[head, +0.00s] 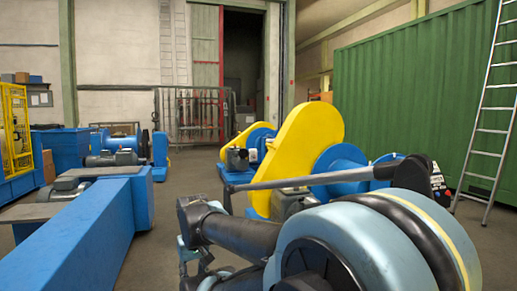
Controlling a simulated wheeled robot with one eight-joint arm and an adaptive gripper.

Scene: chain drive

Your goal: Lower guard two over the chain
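A large yellow guard (312,127) stands tilted, its rounded end up to the right, beside a blue drum (342,160). A smaller yellow guard (246,134) shows behind it to the left, by another blue wheel (262,139). I cannot tell which is guard two. No chain can be made out. My arm fills the lower right and hides the lower part of the large guard. What looks like my gripper (196,268) hangs at the arm's left end, apart from both guards. Its fingers are too unclear to tell open from shut.
A long blue beam (85,235) runs along the left, with a motor (80,180) beyond it. A grey bar (300,182) crosses before the large guard. A ladder (490,120) leans against the green container (410,85). Floor (185,185) is clear between beam and guards.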

